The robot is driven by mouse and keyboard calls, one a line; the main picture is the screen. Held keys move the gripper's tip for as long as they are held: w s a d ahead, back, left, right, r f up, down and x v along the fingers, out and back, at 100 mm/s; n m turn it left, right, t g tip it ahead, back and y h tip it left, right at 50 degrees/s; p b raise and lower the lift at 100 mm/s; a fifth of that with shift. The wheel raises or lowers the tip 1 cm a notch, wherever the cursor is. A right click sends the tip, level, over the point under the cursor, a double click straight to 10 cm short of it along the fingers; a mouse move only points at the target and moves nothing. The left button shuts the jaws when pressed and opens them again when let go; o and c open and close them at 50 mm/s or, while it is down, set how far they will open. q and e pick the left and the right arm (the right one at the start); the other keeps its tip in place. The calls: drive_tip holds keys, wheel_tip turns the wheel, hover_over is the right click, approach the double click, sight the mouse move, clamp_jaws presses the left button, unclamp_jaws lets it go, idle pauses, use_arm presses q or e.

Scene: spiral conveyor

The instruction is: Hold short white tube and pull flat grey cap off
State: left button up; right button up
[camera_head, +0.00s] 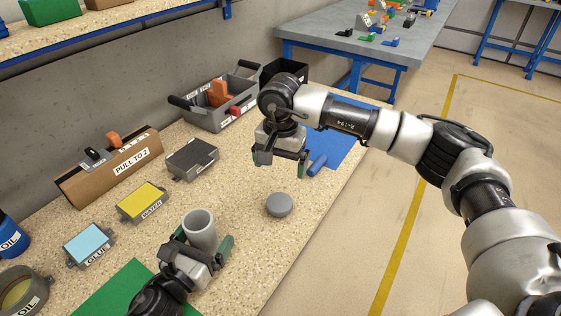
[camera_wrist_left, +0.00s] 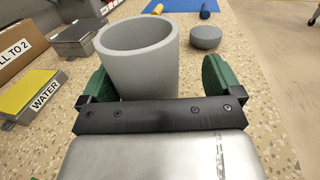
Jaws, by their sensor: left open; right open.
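A short pale tube (camera_head: 199,230) stands upright on the speckled bench, its open top showing. My left gripper (camera_head: 205,245) is open, with one green finger on each side of the tube; a gap shows at the right finger. The tube and both fingers also show in the left wrist view (camera_wrist_left: 140,60). A flat grey round cap (camera_head: 279,205) lies on the bench to the right of the tube, apart from it. It also shows in the left wrist view (camera_wrist_left: 205,38). My right gripper (camera_head: 280,158) is open and empty above the bench, behind the cap.
A green mat (camera_head: 115,290) lies at the front and a blue mat (camera_head: 335,140) at the back right, with a blue cylinder (camera_head: 317,163) near it. Yellow WATER (camera_head: 143,203) and blue GLUE (camera_head: 90,245) boxes stand left. A grey tote (camera_head: 215,118) stands behind.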

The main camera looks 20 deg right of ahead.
use_arm(q)
drive_tip(key=v, duration=1.2)
